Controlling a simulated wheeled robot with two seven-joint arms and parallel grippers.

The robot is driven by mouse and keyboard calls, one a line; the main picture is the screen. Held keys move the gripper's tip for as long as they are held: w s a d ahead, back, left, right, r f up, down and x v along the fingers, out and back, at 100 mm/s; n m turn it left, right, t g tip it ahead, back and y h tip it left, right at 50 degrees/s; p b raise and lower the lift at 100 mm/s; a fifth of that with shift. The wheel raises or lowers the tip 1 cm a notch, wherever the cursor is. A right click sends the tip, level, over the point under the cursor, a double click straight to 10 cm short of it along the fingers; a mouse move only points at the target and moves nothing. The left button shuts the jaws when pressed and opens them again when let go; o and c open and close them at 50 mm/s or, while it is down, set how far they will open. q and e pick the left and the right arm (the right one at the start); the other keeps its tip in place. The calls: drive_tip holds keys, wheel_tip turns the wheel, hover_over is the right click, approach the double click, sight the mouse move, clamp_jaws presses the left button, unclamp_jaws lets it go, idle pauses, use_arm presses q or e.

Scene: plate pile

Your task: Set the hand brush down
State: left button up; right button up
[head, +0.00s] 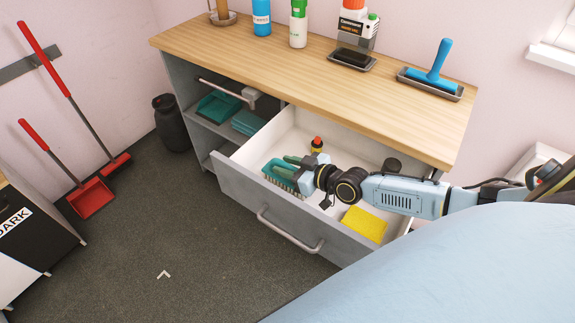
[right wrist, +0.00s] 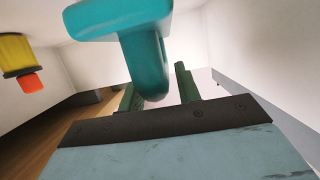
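The teal hand brush (head: 271,177), with pale bristles below, is inside the open drawer (head: 240,190) near its front wall. My right gripper (head: 291,163) is over the brush, its green fingers reaching toward its handle. In the right wrist view the brush's teal handle (right wrist: 148,62) hangs between the two green fingers (right wrist: 160,92). The fingers stand apart, with a gap between the handle and the right finger. Whether the bristles rest on the drawer floor cannot be told. My left gripper is not in view.
A yellow sponge (head: 365,224) lies in the drawer to the right. A yellow bottle with a red cap (head: 317,146) stands toward the back. The wooden worktop (head: 300,75) overhangs the drawer's rear. The drawer floor between brush and sponge is partly hidden by my arm.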

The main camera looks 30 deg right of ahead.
drive_tip(key=shift+o, duration=0.7)
drive_tip(key=shift+r, duration=0.2)
drive_tip(key=p+v, duration=0.2)
drive_tip(key=v, duration=0.5)
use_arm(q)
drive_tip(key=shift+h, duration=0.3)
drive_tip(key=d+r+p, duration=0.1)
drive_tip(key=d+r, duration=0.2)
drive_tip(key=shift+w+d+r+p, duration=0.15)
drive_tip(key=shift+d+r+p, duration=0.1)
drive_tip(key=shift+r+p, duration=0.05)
use_arm(e)
drive_tip(key=v, duration=0.5)
drive_tip(key=shift+a, duration=0.1)
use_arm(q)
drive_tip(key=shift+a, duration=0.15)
use_arm(e)
drive_tip(key=shift+r, duration=0.1)
